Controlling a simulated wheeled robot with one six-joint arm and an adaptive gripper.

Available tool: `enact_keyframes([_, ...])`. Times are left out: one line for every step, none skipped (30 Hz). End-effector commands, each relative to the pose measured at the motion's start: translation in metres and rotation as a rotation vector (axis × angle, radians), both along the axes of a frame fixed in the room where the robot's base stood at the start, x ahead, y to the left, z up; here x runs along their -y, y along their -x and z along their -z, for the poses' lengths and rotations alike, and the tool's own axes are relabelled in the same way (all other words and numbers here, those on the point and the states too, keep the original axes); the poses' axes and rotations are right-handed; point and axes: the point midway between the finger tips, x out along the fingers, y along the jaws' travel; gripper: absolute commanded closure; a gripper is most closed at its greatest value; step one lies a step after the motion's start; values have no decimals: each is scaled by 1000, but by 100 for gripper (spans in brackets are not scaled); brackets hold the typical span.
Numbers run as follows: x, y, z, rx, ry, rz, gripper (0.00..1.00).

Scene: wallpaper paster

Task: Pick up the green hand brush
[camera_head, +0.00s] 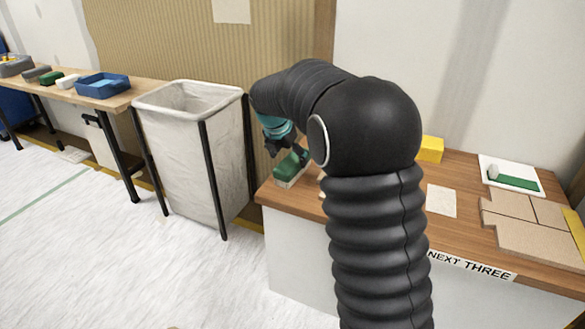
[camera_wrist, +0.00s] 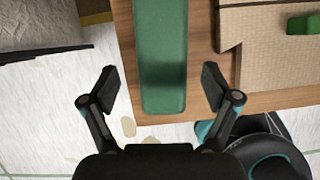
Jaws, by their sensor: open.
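The green hand brush (camera_head: 290,168) lies near the left end of the wooden table, its pale underside down. In the wrist view its long green back (camera_wrist: 163,50) runs from the top edge down between my fingers. My gripper (camera_wrist: 161,87) is open, one finger on each side of the brush with a gap on both sides. In the head view my gripper (camera_head: 286,149) is just above and at the brush; my arm hides part of that area. I cannot tell the exact height between the fingertips and the brush.
The table (camera_head: 465,166) also bears a yellow block (camera_head: 430,149), a white tray (camera_head: 525,170) with a green-handled tool, and brown boards (camera_head: 535,240). A white bin (camera_head: 185,140) stands left of it. A second table holds a blue tray (camera_head: 103,85) and another green item (camera_head: 51,78).

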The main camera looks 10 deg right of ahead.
Motion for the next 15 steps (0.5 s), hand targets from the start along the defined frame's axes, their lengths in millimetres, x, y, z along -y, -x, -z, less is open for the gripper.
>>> enact_keyframes([2, -1, 4, -1, 0, 1, 12])
enact_keyframes([3, -2, 6, -2, 0, 2, 12])
enact_keyframes([5, -4, 9, -2, 0, 2, 12])
enact_keyframes([7, -5, 12, -1, 0, 3, 12])
enact_keyframes([8, -7, 16, -1, 0, 3, 12])
enact_keyframes([11, -9, 21, -1, 0, 3, 12])
enact_keyframes([12, -11, 25, -1, 0, 3, 12])
enact_keyframes([14, -13, 29, -2, 0, 2, 12])
enact_keyframes([15, -14, 34, -2, 0, 2, 12])
enact_keyframes([16, -15, 37, -2, 0, 2, 12])
enact_keyframes([17, -16, 40, -1, 0, 1, 12])
enact_keyframes([18, -17, 42, -1, 0, 1, 12])
enact_keyframes([18, -17, 43, -1, 0, 1, 12])
enact_keyframes([18, -18, 44, 0, -1, 1, 12])
enact_keyframes([18, -18, 44, 0, 0, 1, 12])
